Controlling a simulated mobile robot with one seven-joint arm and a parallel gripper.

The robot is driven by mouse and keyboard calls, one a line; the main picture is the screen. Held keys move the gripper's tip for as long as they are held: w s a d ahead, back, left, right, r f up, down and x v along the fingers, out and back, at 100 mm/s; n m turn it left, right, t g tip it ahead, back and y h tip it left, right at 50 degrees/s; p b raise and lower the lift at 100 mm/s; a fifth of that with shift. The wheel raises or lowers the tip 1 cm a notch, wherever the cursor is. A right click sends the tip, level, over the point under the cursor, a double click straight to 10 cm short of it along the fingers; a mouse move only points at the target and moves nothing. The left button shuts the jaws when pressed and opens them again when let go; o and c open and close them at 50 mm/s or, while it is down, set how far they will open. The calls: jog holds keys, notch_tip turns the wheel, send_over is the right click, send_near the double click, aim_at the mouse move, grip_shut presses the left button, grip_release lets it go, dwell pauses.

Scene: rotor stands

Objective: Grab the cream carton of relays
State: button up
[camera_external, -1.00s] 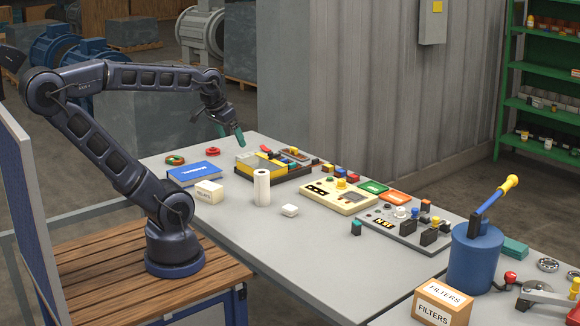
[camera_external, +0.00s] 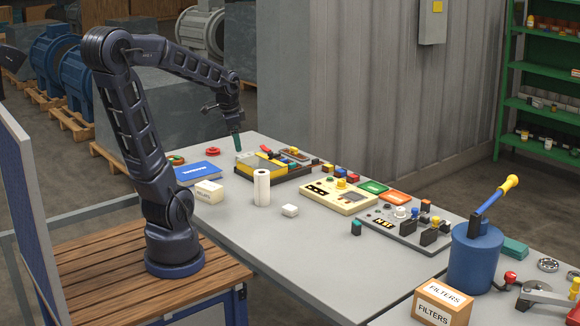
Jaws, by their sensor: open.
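The cream carton of relays (camera_external: 209,192) is a small box with dark lettering on its front. It stands on the left part of the grey table, just in front of a blue box and left of a white roll. My gripper (camera_external: 238,147) is open and points down above the far part of the table, behind and to the right of the carton. It is apart from the carton, and nothing shows between its teal fingertips.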

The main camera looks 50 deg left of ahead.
jog(key=w+a+f+m+g, duration=0.2)
jog(key=w+a+f+m, duration=0.15)
jog(key=a+f, duration=0.55)
jog(key=m+h, duration=0.2)
jog(key=m, duration=0.4)
send_over(209, 185)
jog(key=a, duration=0.1)
jog(key=f, duration=0.8)
jog(key=shift+s+a+f, duration=0.1)
jog(key=shift+a, duration=0.1)
jog(key=shift+s+a+f, duration=0.1)
jog(key=shift+a+f, duration=0.05)
jog(key=shift+f, duration=0.05)
jog(key=shift+f+m, duration=0.25)
jog(key=shift+f, duration=0.1)
jog(key=f, duration=0.4)
jog(key=shift+d+f, duration=0.3)
jog(key=shift+d, duration=0.1)
jog(key=shift+d+f, duration=0.25)
jog(key=shift+f, duration=0.65)
jog(key=shift+d+f, duration=0.2)
jog(key=shift+f, duration=0.65)
jog(key=shift+d+f, duration=0.25)
jog(key=shift+f, duration=0.65)
